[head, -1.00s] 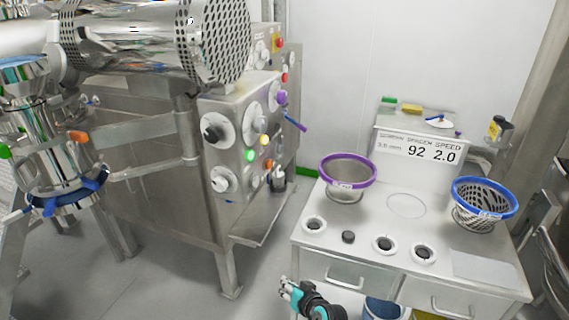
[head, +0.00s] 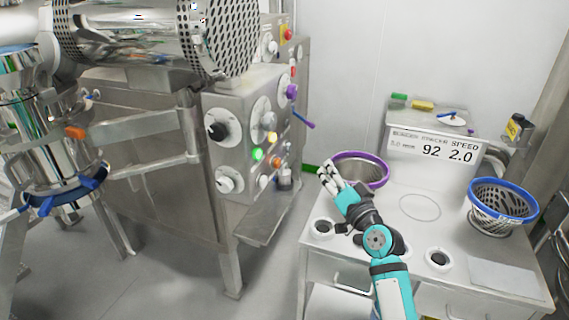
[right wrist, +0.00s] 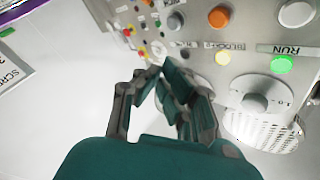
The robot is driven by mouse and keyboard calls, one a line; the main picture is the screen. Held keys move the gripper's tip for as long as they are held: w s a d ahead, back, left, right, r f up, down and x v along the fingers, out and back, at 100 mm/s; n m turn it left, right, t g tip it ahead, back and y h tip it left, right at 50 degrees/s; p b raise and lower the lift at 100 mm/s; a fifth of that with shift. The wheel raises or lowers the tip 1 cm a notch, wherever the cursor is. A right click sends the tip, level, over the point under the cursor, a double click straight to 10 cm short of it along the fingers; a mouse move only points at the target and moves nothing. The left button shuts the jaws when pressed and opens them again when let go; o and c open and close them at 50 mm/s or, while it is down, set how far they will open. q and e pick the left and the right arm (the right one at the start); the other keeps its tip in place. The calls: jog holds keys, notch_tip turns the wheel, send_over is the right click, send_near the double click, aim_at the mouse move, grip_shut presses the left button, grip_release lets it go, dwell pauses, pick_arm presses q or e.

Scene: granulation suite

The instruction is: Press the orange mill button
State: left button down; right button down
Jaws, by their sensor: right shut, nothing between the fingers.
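The orange button (head: 277,162) is on the front of the steel control panel (head: 228,104), low and right of the lit green and yellow lamps. It also shows in the right wrist view (right wrist: 219,16) at the top, above the yellow lamp. My right gripper (head: 326,170) is shut and empty, above the steel bench and to the right of the panel, apart from the button. In the right wrist view its fingers (right wrist: 160,78) point up toward the panel. My left gripper is not in view.
The purple-rimmed sieve (head: 372,160) stands partly behind my right gripper. A blue-rimmed sieve (head: 503,199) sits on the bench's right. A purple lever (head: 303,120) sticks out from the panel's right side. The green lamp (head: 257,154), yellow lamp (head: 271,137) and knobs crowd the button.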

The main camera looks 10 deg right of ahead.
jog(key=shift+a, duration=0.1)
jog(key=w+a, duration=0.5)
jog(key=a, duration=0.2)
dwell(0.5)
jog(key=shift+a, duration=0.15)
dwell(1.2)
jog(key=shift+w+a+p, duration=0.2)
jog(key=shift+a+p, duration=0.1)
jog(key=shift+w+a, duration=0.3)
jog(key=shift+a, duration=0.15)
dwell(0.9)
dwell(0.4)
jog(key=shift+s+d, duration=0.55)
jog(key=shift+d, duration=0.2)
jog(key=shift+s+d, duration=0.7)
jog(key=shift+d, duration=0.35)
jog(key=shift+s+d, duration=0.7)
jog(key=shift+d, duration=0.35)
